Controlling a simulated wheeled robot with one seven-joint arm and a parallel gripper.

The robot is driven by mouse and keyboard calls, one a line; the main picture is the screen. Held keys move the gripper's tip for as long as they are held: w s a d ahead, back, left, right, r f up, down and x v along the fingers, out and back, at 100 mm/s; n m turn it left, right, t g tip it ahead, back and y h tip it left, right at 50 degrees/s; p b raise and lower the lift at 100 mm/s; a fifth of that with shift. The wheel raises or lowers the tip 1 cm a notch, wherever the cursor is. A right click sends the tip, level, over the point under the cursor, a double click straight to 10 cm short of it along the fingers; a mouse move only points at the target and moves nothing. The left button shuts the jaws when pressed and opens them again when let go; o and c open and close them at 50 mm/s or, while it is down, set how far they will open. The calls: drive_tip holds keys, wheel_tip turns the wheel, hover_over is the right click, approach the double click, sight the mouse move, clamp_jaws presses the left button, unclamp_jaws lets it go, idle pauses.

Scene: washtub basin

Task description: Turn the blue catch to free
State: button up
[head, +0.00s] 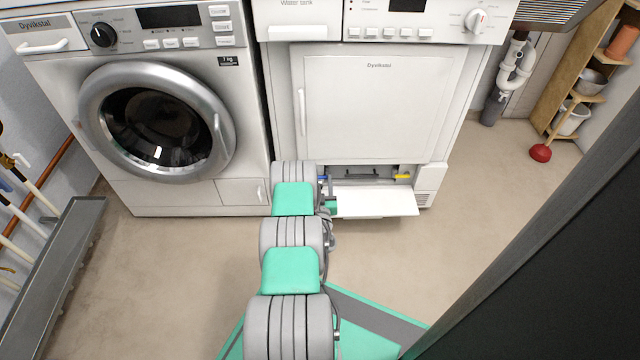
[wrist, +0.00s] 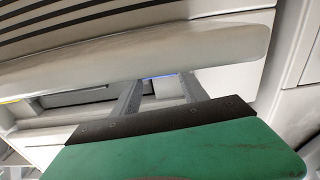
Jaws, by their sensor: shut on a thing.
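The blue catch (head: 323,178) is at the left end of the open compartment low on the right-hand machine. Only a small bit of it shows in the head view, beside my arm. In the wrist view a thin blue strip of the catch (wrist: 158,77) shows at the fingertips. My gripper (wrist: 160,84) reaches into the compartment with its two grey fingers shut on the catch. The fingertips are partly hidden behind a pale edge, so the catch's angle cannot be told. In the head view my arm hides most of the gripper (head: 327,190).
A yellow catch (head: 403,177) sits at the compartment's right end. The white flap (head: 378,203) is folded down in front. The dryer door (head: 375,105) above is closed. A washing machine (head: 150,120) stands left. A red plunger (head: 540,152) stands far right; the floor between is clear.

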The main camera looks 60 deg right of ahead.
drive_tip(key=shift+c, duration=0.7)
drive_tip(key=shift+a+f, duration=0.15)
drive_tip(key=shift+c, duration=0.2)
